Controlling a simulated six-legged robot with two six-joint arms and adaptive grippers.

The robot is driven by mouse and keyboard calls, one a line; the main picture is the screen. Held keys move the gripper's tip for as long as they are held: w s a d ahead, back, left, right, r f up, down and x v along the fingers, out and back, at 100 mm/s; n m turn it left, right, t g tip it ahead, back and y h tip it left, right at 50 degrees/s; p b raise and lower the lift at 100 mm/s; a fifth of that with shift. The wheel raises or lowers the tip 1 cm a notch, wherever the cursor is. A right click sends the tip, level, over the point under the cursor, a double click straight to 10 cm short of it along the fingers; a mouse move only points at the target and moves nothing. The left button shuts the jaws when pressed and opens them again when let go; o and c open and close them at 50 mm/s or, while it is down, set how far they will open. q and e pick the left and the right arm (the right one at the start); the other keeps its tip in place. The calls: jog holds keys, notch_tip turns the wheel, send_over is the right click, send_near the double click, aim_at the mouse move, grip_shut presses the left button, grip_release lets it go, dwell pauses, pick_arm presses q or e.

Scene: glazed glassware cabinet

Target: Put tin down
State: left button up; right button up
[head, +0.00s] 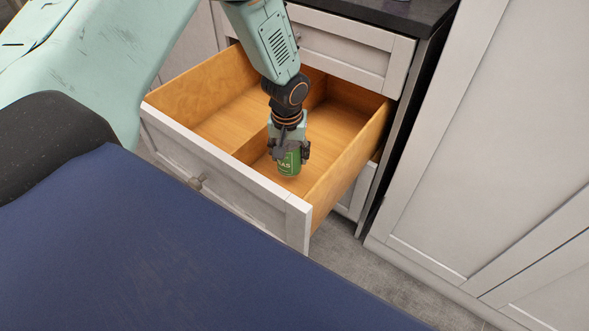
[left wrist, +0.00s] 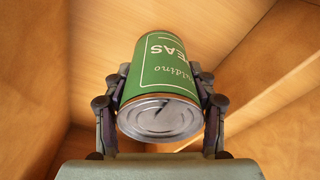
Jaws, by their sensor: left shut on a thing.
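A green tin (head: 289,163) with white lettering is held upright inside the open drawer (head: 310,215). It is in the right-hand compartment of the drawer. My left gripper (head: 290,155) points down into the drawer and is shut on the tin. In the left wrist view the tin (left wrist: 163,85) sits between both fingers, its metal end towards the camera and wooden drawer floor behind it. I cannot tell whether the tin's bottom touches the drawer floor. My right gripper is not in view.
A wooden divider (head: 252,146) splits the drawer, and the left compartment looks empty. The drawer's right wall (head: 350,160) stands close to the gripper. A closed drawer front (head: 345,50) is above, under a dark countertop (head: 400,12). Tall cabinet doors (head: 460,130) stand at the right.

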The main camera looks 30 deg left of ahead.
aim_at(290, 168)
pick_arm(q)
jog(key=shift+d+f, duration=0.25)
jog(key=shift+f, duration=0.35)
notch_tip(290, 168, down, 3)
jog(key=shift+a+f+b, duration=0.1)
jog(key=shift+a+b, duration=0.05)
jog(key=shift+b, duration=0.75)
jog(key=shift+f, duration=0.35)
jog(key=shift+w+r, duration=0.1)
jog(key=shift+r, duration=0.1)
jog(key=o, duration=1.5)
jog(key=shift+f, duration=0.2)
jog(key=shift+c, duration=0.2)
